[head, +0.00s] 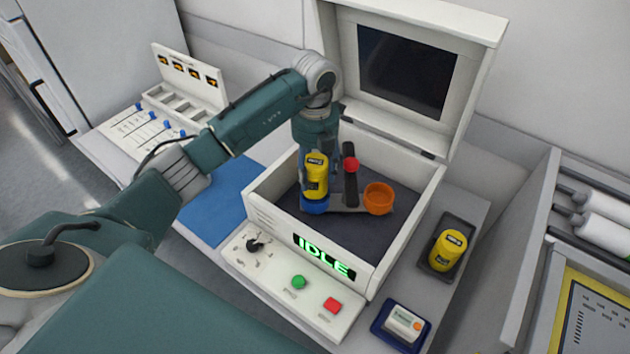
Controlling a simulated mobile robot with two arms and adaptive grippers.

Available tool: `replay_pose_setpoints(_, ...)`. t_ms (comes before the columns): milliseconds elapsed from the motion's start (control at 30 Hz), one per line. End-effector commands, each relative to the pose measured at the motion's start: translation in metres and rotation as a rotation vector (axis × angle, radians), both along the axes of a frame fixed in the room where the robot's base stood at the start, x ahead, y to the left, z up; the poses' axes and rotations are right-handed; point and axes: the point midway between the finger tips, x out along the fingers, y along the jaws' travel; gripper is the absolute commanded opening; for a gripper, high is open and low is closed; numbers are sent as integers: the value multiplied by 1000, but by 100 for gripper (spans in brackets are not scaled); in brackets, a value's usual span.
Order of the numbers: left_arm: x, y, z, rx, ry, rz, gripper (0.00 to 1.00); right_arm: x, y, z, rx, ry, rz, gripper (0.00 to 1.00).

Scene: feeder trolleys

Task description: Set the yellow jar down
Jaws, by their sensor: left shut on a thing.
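A yellow jar (317,168) with a dark label is in my left gripper (314,196), inside the open white machine. The gripper points down and is shut on the jar. A second yellow jar (448,250) stands in a dark tray (433,266) right of the machine. My right gripper is not in view.
In the machine (404,262), an orange cup (378,199) sits right of my gripper, near a dark bar with a red knob (351,164). The lid (480,25) is raised. The front panel reads IDLE. A blue mat (212,205) lies clear at left; a small device (404,322) sits front right.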

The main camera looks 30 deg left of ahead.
Motion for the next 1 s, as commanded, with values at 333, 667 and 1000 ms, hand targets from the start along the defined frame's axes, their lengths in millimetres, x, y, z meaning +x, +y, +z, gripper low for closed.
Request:
replay_pose_setpoints(333,0,0,-40,-1,0,0,12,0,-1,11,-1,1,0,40)
replay_pose_setpoints(667,0,0,-46,0,-2,-1,12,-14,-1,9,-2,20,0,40)
replay_pose_setpoints(1000,0,0,-49,0,0,-1,58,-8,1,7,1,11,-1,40)
